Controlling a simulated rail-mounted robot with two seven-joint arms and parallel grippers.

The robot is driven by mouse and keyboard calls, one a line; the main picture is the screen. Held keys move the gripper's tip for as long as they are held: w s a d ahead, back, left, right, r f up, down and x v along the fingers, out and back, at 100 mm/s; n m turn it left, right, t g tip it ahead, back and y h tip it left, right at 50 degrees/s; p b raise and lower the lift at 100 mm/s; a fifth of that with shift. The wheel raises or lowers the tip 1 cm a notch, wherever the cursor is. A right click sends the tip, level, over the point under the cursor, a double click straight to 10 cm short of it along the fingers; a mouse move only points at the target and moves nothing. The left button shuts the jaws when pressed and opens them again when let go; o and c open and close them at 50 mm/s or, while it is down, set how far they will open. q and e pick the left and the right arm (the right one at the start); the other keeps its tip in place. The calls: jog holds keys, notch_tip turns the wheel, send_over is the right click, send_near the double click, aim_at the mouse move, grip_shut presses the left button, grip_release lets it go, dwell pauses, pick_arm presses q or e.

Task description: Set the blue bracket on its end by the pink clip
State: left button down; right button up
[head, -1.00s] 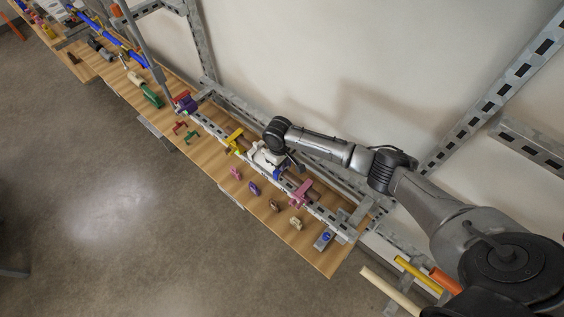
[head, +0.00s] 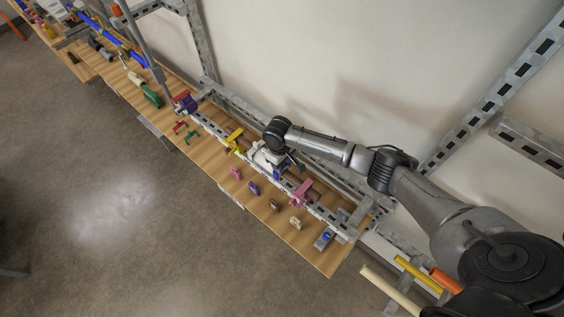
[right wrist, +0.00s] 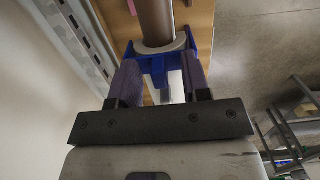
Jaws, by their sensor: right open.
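The blue bracket (right wrist: 158,66) shows in the right wrist view between the fingers of my right gripper (right wrist: 160,80). The gripper is open, with one dark finger on each side of the bracket; I cannot tell whether they touch it. The bracket is at a brown pipe (right wrist: 156,18) with a pale ring. In the head view my right gripper (head: 274,162) is low over the rail, hiding most of the bracket. The pink clip (head: 301,194) is on the rail just right of the gripper. My left gripper is not in view.
Small pieces lie along the wooden table (head: 318,258): a pink one (head: 235,173), a purple one (head: 254,188), a brown one (head: 273,205) and a cream one (head: 296,222). A yellow clip (head: 235,138) is on the rail left of the gripper. The wall stands behind.

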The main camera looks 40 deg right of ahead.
jog(key=shift+r, duration=0.1)
notch_tip(320, 180, up, 14)
jog(key=w+b, duration=0.1)
jog(key=shift+w+f, duration=0.15)
jog(key=shift+f, duration=0.05)
dwell(0.3)
